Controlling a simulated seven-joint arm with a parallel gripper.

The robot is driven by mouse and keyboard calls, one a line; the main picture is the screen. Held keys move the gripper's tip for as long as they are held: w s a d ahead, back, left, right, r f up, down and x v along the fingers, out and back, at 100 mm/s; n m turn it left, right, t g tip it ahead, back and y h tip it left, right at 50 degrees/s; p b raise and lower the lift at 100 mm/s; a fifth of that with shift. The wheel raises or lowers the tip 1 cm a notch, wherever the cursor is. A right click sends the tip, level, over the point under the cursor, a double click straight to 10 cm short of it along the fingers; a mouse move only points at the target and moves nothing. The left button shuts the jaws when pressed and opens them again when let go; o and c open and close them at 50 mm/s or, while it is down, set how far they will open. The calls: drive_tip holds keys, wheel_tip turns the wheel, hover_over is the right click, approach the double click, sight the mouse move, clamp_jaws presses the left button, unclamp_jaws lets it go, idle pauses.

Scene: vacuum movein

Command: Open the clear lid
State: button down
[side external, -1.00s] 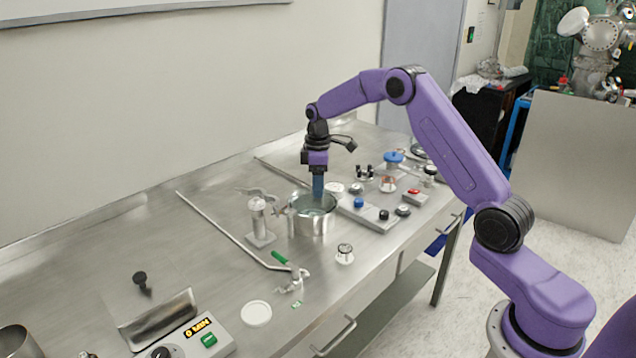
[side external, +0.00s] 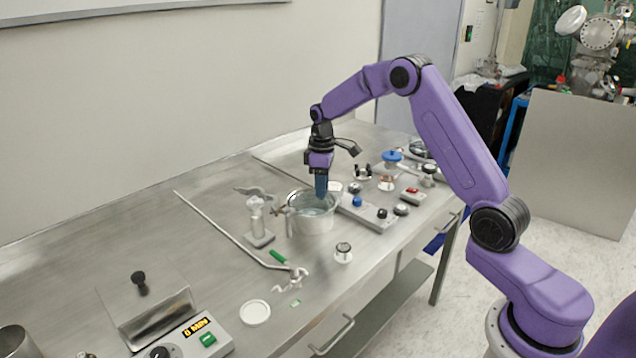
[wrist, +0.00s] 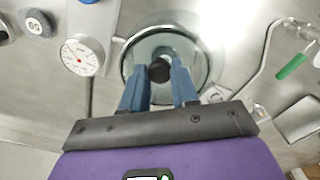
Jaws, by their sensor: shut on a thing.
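The round clear lid (wrist: 143,49) shows in the wrist view with a black knob (wrist: 160,70) at its middle. My gripper (wrist: 160,76) is shut on that knob, with its two blue fingers on either side of it. In the side view my gripper (side external: 321,196) points straight down over the round metal chamber (side external: 312,224), a little right of its centre. The lid (side external: 306,206) is at the chamber's mouth and partly hidden by the fingers. I cannot tell whether it is clear of the rim.
A valve on a stand (side external: 257,222) is close left of the chamber. A control box with knobs (side external: 368,214) is close right. A dial gauge (wrist: 82,54) shows in the wrist view. A green-handled pipe valve (side external: 285,262) is in front. The steel bench at back left is clear.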

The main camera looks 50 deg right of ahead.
sight(329, 209)
drive_tip(key=s+m, duration=0.1)
drive_tip(key=s+a+m, duration=0.1)
drive_tip(key=shift+s+r+m, duration=0.1)
drive_tip(key=shift+s+m, duration=0.2)
drive_tip(key=shift+m, duration=0.1)
drive_tip(key=s+a+m, duration=0.1)
drive_tip(key=s+m, duration=0.1)
drive_tip(key=shift+a+m, duration=0.15)
drive_tip(key=shift+m, duration=0.15)
drive_tip(key=s+a+m, duration=0.3)
drive_tip(key=a+m, duration=0.5)
drive_tip(key=m, duration=0.2)
drive_tip(key=shift+s, duration=0.3)
drive_tip(key=shift+a, duration=0.1)
drive_tip(key=c, duration=0.8)
unclamp_jaws()
drive_tip(key=shift+c, duration=0.2)
